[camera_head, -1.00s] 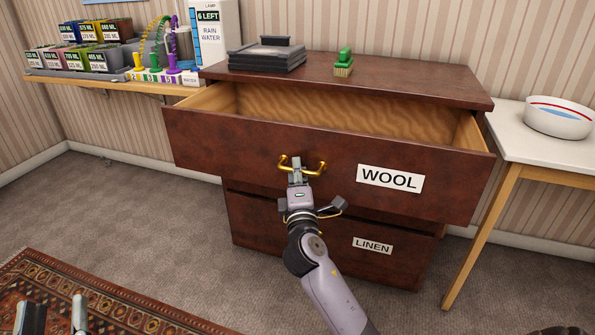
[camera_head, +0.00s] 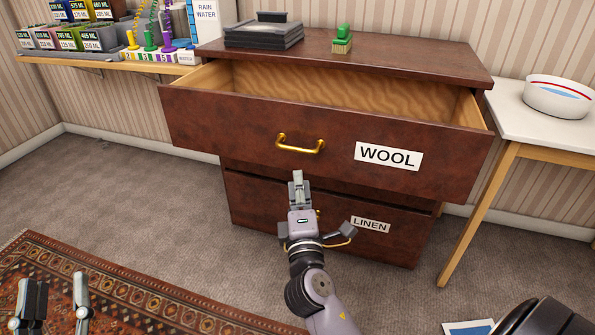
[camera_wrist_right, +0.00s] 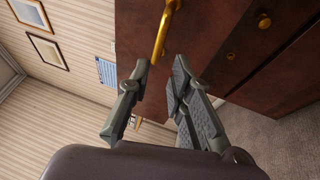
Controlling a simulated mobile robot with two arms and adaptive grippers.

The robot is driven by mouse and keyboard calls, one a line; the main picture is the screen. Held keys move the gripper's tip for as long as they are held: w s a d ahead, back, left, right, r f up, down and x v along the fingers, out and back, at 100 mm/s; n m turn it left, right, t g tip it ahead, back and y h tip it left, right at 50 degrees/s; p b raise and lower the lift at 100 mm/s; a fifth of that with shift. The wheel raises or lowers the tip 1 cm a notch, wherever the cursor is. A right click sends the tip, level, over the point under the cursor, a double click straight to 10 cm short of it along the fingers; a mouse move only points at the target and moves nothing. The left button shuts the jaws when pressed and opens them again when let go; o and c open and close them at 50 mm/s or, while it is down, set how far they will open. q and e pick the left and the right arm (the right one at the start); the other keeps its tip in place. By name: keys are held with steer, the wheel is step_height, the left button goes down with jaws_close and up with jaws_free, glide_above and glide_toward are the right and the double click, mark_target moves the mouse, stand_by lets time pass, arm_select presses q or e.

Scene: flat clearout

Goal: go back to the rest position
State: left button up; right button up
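My right gripper (camera_head: 298,178) is in front of the dresser, just below the brass handle (camera_head: 300,145) of the drawer labelled WOOL (camera_head: 230,128). In the right wrist view the fingers of this gripper (camera_wrist_right: 161,72) are apart with nothing between them. The handle (camera_wrist_right: 164,32) shows just beyond the fingertips there, clear of them. The WOOL drawer is pulled out and its visible inside is bare wood. My left gripper (camera_head: 56,290) is at the lower left corner over the rug, its two fingers apart and empty.
The LINEN drawer (camera_head: 400,248) below is closed. A white table (camera_head: 515,135) with a bowl (camera_head: 558,97) stands at right; a shelf (camera_head: 110,66) with labelled boxes is at left. Carpet in front is open.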

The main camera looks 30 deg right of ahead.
steer(key=shift+s+a, duration=0.15)
steer(key=shift+s, duration=0.15)
steer(key=shift+f, duration=0.1)
